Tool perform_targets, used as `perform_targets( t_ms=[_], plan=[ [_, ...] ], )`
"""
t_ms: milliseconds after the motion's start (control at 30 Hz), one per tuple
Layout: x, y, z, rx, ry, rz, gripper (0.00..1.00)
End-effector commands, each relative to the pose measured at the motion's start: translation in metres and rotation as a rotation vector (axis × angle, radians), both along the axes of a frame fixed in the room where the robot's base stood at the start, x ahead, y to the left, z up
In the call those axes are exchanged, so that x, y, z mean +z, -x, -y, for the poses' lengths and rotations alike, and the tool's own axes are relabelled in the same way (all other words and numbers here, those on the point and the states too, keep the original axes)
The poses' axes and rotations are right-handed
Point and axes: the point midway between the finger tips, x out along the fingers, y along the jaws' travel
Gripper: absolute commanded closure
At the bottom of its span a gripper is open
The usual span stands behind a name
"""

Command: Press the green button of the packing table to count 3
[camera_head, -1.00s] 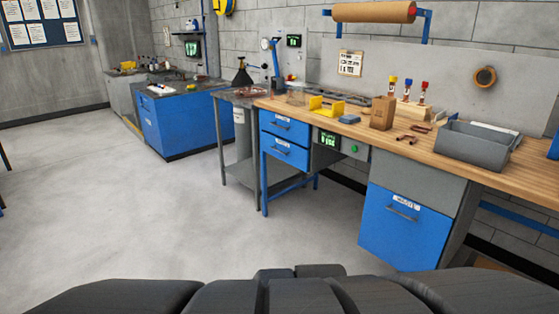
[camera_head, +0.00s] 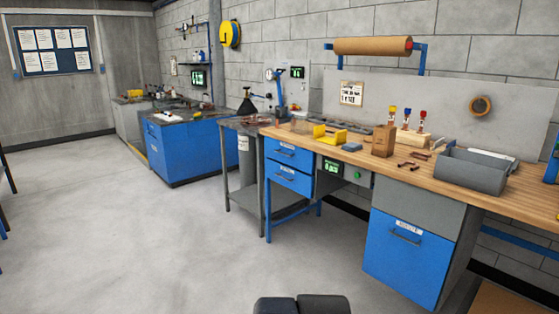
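The packing table (camera_head: 450,187) has a wooden top and stands at the right against the wall. Its green button (camera_head: 358,175) sits on a grey panel under the top's front edge, right of the blue drawers. A small green-lit display (camera_head: 333,167) is just left of the button; its digits are too small to read. Dark rounded parts at the bottom middle seem to be mine. My gripper's fingers do not show, and nothing of mine touches the button.
A blue drawer cabinet (camera_head: 403,252) stands right of the button. A narrow grey side table (camera_head: 238,127) adjoins the packing table at left. Blue benches (camera_head: 190,150) line the back wall. A grey bin (camera_head: 469,171) sits on the top. The grey floor (camera_head: 130,240) in front is clear.

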Motion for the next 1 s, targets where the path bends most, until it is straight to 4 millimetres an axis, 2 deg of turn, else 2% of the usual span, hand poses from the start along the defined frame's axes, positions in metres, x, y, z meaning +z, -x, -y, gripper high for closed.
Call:
perform_targets(
  t_ms=[33, 300, 367, 1000],
  plan=[
    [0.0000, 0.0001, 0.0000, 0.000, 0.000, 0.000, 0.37],
    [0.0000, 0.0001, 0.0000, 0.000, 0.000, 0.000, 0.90],
    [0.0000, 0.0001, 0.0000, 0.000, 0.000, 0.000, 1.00],
    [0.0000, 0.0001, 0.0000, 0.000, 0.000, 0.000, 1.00]
  ],
)
